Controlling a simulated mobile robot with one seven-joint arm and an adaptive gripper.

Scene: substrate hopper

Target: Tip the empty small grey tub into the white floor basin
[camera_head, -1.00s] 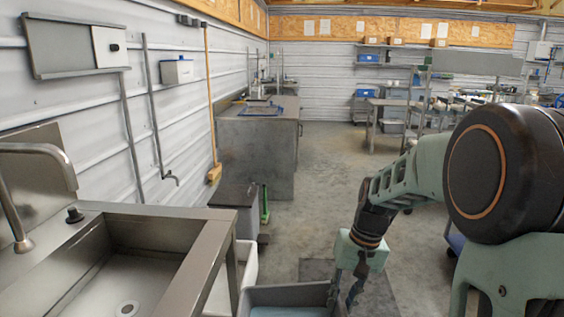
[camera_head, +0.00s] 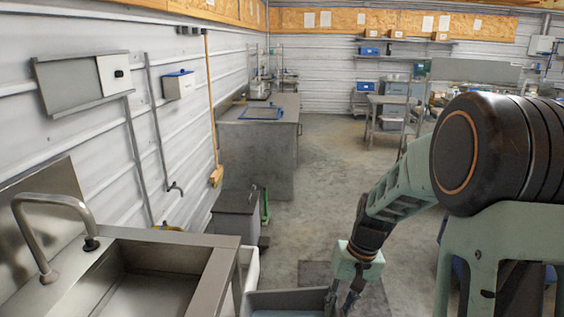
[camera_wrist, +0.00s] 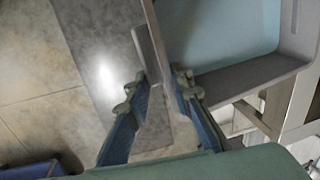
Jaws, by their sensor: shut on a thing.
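The small grey tub (camera_head: 275,297) is at the bottom edge of the head view, partly cut off. Its inside shows a pale blue surface; I cannot tell whether that is its floor or contents. My gripper (camera_head: 342,300) is at its right side. In the wrist view my gripper (camera_wrist: 160,88) is shut on the wall of the tub, and the grey tub (camera_wrist: 250,75) fills the upper right. The tub looks about level. The white floor basin (camera_head: 251,268) stands beyond the tub to its left, beside the sink, mostly hidden.
A steel sink (camera_head: 215,275) with a tap stands at the left against the wall. A dark grey bin (camera_head: 236,220) is behind the basin. A grey counter (camera_head: 257,155) stands farther back. The concrete floor (camera_head: 325,220) in the middle is clear.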

